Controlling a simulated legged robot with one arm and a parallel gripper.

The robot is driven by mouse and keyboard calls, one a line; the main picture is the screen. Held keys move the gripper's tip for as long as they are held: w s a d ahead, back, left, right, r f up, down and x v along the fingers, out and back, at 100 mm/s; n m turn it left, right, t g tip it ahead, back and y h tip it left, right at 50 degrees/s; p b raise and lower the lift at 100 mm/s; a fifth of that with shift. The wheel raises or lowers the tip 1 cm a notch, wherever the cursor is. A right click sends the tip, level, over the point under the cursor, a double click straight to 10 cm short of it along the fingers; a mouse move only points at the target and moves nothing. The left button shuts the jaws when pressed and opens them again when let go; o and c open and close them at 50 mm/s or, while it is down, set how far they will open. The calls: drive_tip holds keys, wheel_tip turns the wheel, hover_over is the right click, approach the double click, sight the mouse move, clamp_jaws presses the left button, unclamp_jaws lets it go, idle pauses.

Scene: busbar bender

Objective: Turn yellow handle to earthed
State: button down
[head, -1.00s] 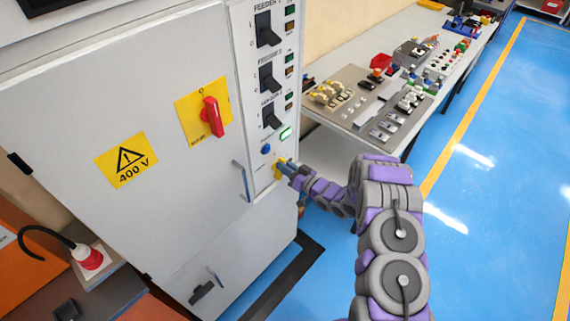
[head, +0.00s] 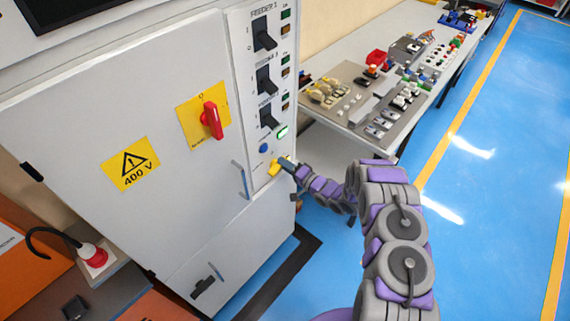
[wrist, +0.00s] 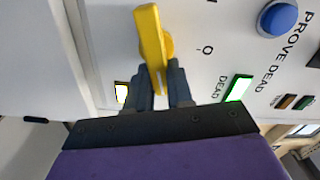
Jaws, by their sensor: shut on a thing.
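The yellow handle (wrist: 152,48) sits on the white control panel of the cabinet, below the blue button (head: 264,148). In the wrist view my gripper (wrist: 162,82) has its two dark fingers on either side of the handle's near end, shut on it. In the head view the yellow handle (head: 275,168) shows just beyond my gripper (head: 284,163), partly hidden by it. A green lit "DEAD" indicator (wrist: 238,88) and the blue "PROVE DEAD" button (wrist: 279,17) are beside the handle in the wrist view. A small lit indicator (wrist: 121,92) is at its left.
The cabinet has a red rotary switch (head: 211,120) on a yellow plate, a 400 V sign (head: 130,163), and a door handle (head: 240,181). Black feeder switches (head: 265,80) line the panel. A workbench (head: 338,112) stands behind; blue floor at right is open.

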drive_tip(key=shift+w+d+f+m, duration=0.1)
drive_tip(key=shift+m, duration=0.7)
drive_tip(key=shift+w+d+f+m, duration=0.1)
drive_tip(key=shift+m, duration=0.7)
drive_tip(key=c, duration=1.5)
unclamp_jaws()
drive_tip(key=o, duration=0.4)
drive_tip(key=shift+w+a+f, duration=0.1)
drive_tip(key=shift+w+f, duration=0.05)
drive_tip(key=shift+f, duration=0.1)
drive_tip(key=shift+c, duration=0.2)
drive_tip(key=shift+o, duration=0.6)
drive_tip(key=shift+a+r, duration=0.1)
drive_tip(key=v, duration=1.7)
drive_tip(key=shift+s, duration=0.3)
